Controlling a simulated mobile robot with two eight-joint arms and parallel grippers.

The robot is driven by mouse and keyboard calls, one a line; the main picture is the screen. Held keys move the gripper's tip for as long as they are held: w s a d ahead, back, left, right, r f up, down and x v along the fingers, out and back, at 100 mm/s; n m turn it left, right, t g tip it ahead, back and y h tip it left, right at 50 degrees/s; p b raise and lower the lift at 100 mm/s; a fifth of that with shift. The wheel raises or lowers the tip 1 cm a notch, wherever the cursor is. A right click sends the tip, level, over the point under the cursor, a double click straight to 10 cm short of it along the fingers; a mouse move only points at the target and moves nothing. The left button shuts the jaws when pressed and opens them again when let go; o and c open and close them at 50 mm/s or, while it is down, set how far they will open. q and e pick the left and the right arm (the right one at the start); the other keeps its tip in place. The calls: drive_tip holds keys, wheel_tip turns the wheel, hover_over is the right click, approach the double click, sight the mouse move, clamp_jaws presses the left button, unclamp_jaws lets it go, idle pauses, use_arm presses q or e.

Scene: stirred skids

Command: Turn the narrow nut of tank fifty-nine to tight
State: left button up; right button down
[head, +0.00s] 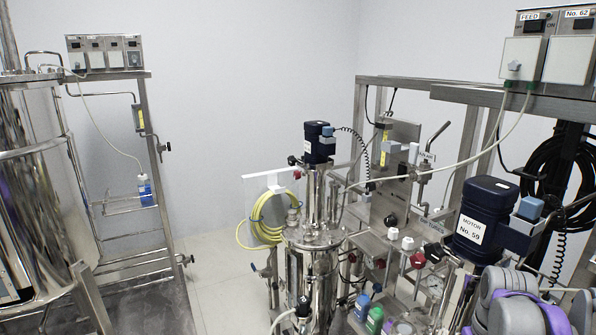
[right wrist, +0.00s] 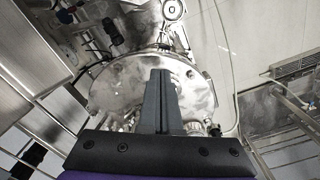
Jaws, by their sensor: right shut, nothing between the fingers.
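A dark blue motor (head: 485,215) labelled "MOTOR No. 59" stands at the right of the head view. The tank below it is mostly hidden by the motor and my right arm (head: 515,305). In the right wrist view, my right gripper (right wrist: 160,75) is shut and empty, its dark fingers pointing at a round steel tank lid (right wrist: 112,88). The fingers cover the middle of the lid. Small fittings (right wrist: 205,128) sit at the lid's lower right rim. I cannot tell which part is the narrow nut. My left gripper is not in view.
A second steel tank (head: 315,240) with a blue motor (head: 319,142) stands mid-picture beside a yellow hose (head: 262,222). Control boxes (head: 545,50) hang on the right frame. Floor (head: 215,275) is free left of centre.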

wheel_tip(320, 180, down, 2)
drive_tip(key=shift+f+b, duration=0.1)
drive_tip(key=shift+b, duration=0.25)
drive_tip(key=shift+w+a, duration=0.1)
drive_tip(key=shift+w, duration=0.2)
idle(0.4)
drive_tip(key=shift+a, duration=0.3)
drive_tip(key=shift+s+a+p, duration=0.1)
drive_tip(key=shift+a+p, duration=0.3)
drive_tip(key=shift+a, duration=0.6)
